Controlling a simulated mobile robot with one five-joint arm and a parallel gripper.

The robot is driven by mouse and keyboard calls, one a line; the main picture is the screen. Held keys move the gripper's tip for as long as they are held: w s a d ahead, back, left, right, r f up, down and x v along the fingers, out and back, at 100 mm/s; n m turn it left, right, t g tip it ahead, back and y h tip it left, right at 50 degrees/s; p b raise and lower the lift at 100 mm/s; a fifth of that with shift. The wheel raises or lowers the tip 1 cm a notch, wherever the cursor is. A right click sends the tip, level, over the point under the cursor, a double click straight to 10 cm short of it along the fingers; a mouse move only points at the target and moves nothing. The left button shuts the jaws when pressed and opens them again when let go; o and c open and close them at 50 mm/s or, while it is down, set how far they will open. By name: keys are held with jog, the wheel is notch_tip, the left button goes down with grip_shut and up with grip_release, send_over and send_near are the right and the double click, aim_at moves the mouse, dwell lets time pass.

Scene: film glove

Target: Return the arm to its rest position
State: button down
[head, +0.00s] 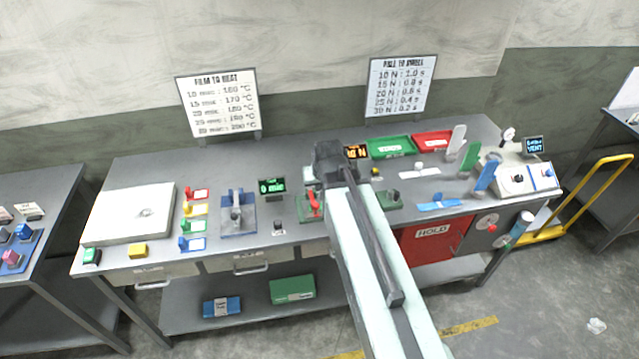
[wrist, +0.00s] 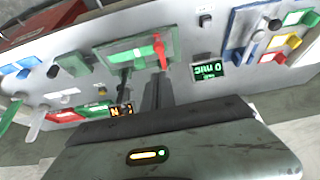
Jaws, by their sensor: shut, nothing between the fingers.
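My arm (head: 380,270) reaches from the bottom of the head view up over the grey workbench (head: 330,150). My gripper (wrist: 152,90) shows as dark fingers in the wrist view, shut and holding nothing. It hangs over the bench close to a green device with a red lever (wrist: 160,50). The red lever also shows in the head view (head: 314,203), just left of my arm's end. The fingertips are hidden behind my wrist in the head view.
A green display (head: 271,186), a blue press (head: 237,208) and a white box (head: 130,213) stand left. Green (head: 390,146) and red (head: 433,142) trays lie behind, right of my wrist. A control unit (head: 520,178) stands at the right end. A yellow trolley (head: 590,200) is beyond.

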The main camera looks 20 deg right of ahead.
jog(key=shift+f, duration=0.1)
jog(key=s+a+f+g+b, duration=0.1)
jog(key=s+a+f+b, duration=0.15)
jog(key=f+b, duration=0.5)
jog(key=s+a+f+g+b, duration=0.2)
jog(key=s+f+b, duration=0.2)
jog(key=f+b, duration=0.4)
jog(key=s+n+g+p, duration=0.1)
jog(key=s+g, duration=0.1)
jog(key=s, duration=0.4)
jog(key=shift+a+f+p, duration=0.2)
jog(key=shift+f+p, duration=0.15)
jog(key=shift+f, duration=0.05)
jog(key=shift+s, duration=0.1)
